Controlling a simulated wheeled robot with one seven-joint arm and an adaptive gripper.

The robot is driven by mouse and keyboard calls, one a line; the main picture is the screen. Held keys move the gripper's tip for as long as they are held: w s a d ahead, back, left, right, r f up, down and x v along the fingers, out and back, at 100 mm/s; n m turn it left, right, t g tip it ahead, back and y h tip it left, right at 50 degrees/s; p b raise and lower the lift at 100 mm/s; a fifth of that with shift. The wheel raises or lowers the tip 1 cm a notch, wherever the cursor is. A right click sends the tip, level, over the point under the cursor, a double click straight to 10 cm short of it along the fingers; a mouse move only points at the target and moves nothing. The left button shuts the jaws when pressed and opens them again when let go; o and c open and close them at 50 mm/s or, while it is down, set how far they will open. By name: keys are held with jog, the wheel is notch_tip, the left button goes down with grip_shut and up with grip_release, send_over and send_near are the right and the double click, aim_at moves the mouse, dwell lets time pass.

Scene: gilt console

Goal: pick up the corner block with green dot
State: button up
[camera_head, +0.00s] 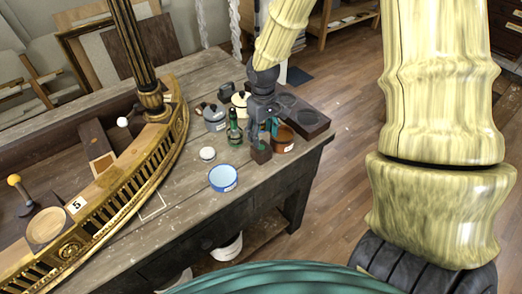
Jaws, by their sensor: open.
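A small dark brown block (261,153) stands near the table's right end, and it seems to be the corner block. Its green dot cannot be made out for sure at this size. My gripper (262,136) points down right above the block, with its fingers at the block's top. It is open. I cannot tell whether the fingers touch the block or reach around it. The gripper hides part of the things behind it.
A copper-brown pot (284,138) stands close right of the block, and a green bottle (234,128) close left. A blue bowl (223,178), a white-lidded jar (208,154), a grey pot (214,118) and a dark tray (312,121) are nearby. The gilt curved rail (133,178) lies left.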

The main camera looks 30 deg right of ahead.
aim_at(261, 147)
jog(key=shift+f+p, duration=0.35)
jog(key=shift+f, duration=1.6)
jog(key=shift+w+f+p, duration=0.2)
jog(key=shift+f+p, duration=0.3)
jog(key=shift+f, duration=0.2)
jog(key=shift+w+f+p, duration=0.2)
jog(key=shift+f+p, duration=0.25)
jog(key=shift+f, duration=0.25)
jog(key=shift+f+p, duration=0.35)
jog(key=shift+f, duration=0.85)
jog(key=shift+c, duration=0.4)
jog(key=c, duration=0.6)
